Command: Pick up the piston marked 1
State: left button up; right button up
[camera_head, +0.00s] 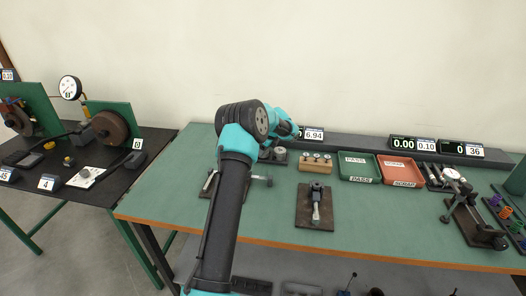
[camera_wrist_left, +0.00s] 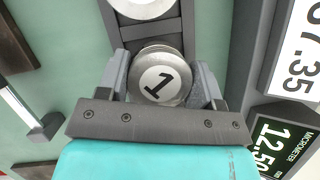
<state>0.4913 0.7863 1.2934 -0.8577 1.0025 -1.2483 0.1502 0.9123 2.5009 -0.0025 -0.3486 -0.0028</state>
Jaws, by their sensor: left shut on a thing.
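The piston marked 1 (camera_wrist_left: 158,84) shows in the left wrist view as a round silver disc with a black 1 on its top. It is between the two grey fingers of my left gripper (camera_wrist_left: 160,72), which are shut on its sides. It is in a dark frame-like holder (camera_wrist_left: 152,36); I cannot tell whether it is lifted. In the head view my left gripper (camera_head: 292,134) is over the back of the green table, and the piston there is hidden. My right gripper is not in view.
Another round metal piece (camera_wrist_left: 140,7) is just beyond in the same holder. Beside it stand digital displays (camera_wrist_left: 288,135). On the table are a wooden block with small cylinders (camera_head: 316,164), a green PASS tray (camera_head: 345,179), a red tray (camera_head: 415,182) and a micrometer stand (camera_head: 300,215).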

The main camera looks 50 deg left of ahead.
pick_arm(q)
notch_tip(320, 180, up, 9)
jog(key=shift+r, duration=0.15)
jog(key=shift+s+d, duration=0.1)
dwell(0.6)
